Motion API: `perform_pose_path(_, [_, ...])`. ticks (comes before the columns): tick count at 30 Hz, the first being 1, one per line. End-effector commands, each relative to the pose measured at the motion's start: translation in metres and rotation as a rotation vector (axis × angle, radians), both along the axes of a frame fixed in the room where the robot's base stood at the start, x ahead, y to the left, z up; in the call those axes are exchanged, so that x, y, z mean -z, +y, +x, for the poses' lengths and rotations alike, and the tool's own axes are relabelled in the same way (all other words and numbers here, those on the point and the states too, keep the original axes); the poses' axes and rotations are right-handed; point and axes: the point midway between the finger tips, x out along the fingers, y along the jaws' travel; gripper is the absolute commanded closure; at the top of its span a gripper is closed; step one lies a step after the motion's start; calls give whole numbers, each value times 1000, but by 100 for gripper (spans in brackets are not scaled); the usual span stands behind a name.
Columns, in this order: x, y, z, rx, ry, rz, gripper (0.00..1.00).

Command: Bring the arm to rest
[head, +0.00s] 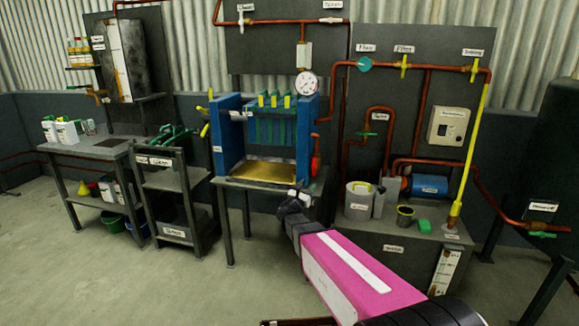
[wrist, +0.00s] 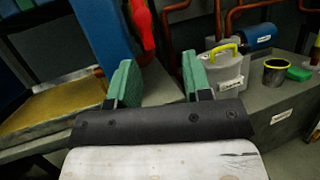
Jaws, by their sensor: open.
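My gripper (head: 291,204) is at the end of my outstretched pink and black arm, in the lower middle of the head view. It appears in front of the right side of the blue press (head: 228,133). In the wrist view the two green-padded fingers (wrist: 157,86) stand apart with nothing between them. Beyond them are the grey bench top and the press's brass-coloured tray (wrist: 55,108) to the left. I cannot tell how far the fingertips are from the bench edge.
A grey container with a yellow handle (wrist: 226,68), a dark cup (wrist: 275,72) and a green block (wrist: 299,74) stand to the right. A red lever (wrist: 140,30) hangs beside the press. A shelf cart (head: 172,180) stands left. The floor at front left is clear.

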Motion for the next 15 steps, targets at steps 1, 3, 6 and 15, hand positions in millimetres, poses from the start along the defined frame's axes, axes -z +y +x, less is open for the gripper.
perform_pose_path(1, [2,-11,-8,20,-4,56,55])
perform_pose_path(3, [7,-27,-18,53,-15,160,55])
perform_pose_path(6, [19,-52,-37,117,-38,341,55])
perform_pose_path(15, [72,-110,-111,390,-165,949,55])
